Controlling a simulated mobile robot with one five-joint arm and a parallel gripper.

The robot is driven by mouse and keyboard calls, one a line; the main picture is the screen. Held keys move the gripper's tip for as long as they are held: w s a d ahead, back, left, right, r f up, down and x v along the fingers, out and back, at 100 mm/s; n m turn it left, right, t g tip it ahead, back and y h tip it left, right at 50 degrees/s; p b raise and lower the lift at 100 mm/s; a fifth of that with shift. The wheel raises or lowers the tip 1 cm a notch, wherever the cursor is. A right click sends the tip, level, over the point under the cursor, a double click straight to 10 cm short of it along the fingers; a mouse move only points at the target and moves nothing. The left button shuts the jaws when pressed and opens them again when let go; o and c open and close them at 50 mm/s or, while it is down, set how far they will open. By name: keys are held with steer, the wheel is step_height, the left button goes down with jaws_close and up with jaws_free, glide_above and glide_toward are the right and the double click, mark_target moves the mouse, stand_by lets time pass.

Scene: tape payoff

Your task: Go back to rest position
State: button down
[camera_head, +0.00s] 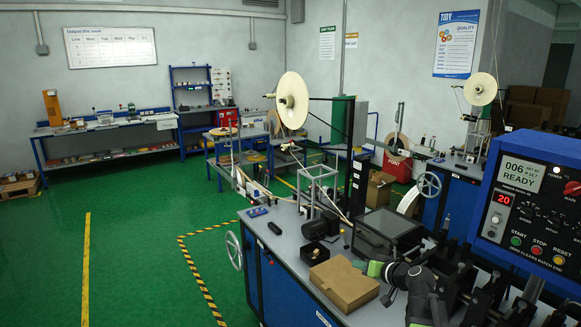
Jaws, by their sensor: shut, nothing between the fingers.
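My gripper (359,266) is at the lower middle right, at the end of my dark arm with green bands. It is shut and empty. It points left, just above or beside the right edge of a closed brown cardboard box (345,280). I cannot tell whether it touches the box. The box lies on the grey top of a blue workbench (291,252).
A dark clear-lidded case (388,229) and a small black open box (314,253) stand behind the cardboard box. A blue control panel (530,200) rises close on the right. A large cream reel (292,100) stands farther back. Green floor is clear at left.

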steer(key=s+a+f+n+g, duration=0.25)
steer(key=s+a+f, duration=0.25)
steer(key=a, duration=0.3)
steer(key=s+a+f+n+g, duration=0.1)
steer(key=s+a+f+g, duration=0.35)
steer(key=a, duration=0.35)
steer(key=s+d+f+m+g+h, duration=0.3)
steer(key=s+d, duration=0.5)
steer(key=s, duration=0.3)
step_height(320, 180, down, 2)
steer(key=g+h+b, duration=0.1)
steer(key=h, duration=0.2)
steer(key=shift+s+f+g, duration=0.15)
steer(key=shift+s+g, duration=0.05)
steer(key=shift+g, duration=0.1)
steer(key=c, duration=2.1)
jaws_free()
steer(key=shift+d, duration=0.1)
steer(key=shift+c, duration=0.2)
